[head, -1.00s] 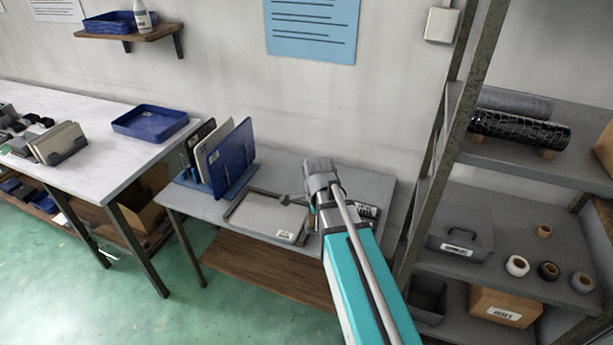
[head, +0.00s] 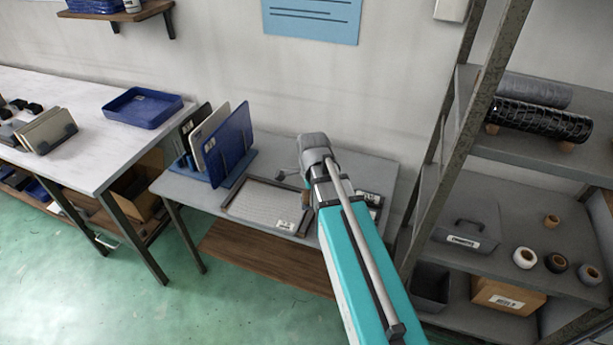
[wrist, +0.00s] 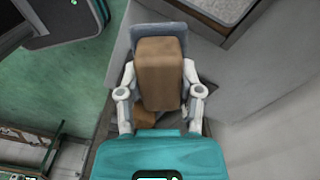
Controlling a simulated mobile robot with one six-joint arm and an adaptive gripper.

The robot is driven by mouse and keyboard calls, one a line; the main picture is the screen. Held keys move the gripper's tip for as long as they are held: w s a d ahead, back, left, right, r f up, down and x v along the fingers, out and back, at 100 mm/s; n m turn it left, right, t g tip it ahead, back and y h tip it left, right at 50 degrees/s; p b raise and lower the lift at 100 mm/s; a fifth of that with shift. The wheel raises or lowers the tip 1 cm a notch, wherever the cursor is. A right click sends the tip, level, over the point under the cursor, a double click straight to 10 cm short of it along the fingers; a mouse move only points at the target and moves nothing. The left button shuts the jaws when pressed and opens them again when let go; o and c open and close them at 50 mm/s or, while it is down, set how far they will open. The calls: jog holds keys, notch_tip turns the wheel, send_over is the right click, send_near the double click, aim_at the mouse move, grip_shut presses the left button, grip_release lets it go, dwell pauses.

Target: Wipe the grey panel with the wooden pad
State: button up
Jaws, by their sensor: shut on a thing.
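The grey panel (head: 262,200) lies flat on the small grey table in a dark-framed tray, with a white label at its front right corner. My gripper (wrist: 160,72) is shut on the wooden pad (wrist: 161,85), a brown block between its two fingers in the wrist view. In the head view my arm reaches over the right side of the table, its end just right of the panel, and mostly hides the gripper and pad. A framed grey surface (wrist: 222,8), apparently the panel, shows at the top of the wrist view, apart from the pad.
A rack with upright blue and white boards (head: 230,145) stands left of the panel. A labelled dark item (head: 369,200) lies right of my arm. A metal shelf unit (head: 465,150) stands close on the right, and a white bench (head: 85,120) on the left.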

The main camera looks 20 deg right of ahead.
jog(key=w+f+n+b, duration=0.2)
jog(key=w+n, duration=0.1)
jog(key=w, duration=0.7)
jog(key=shift+d+n, duration=0.35)
jog(key=shift+n, duration=0.05)
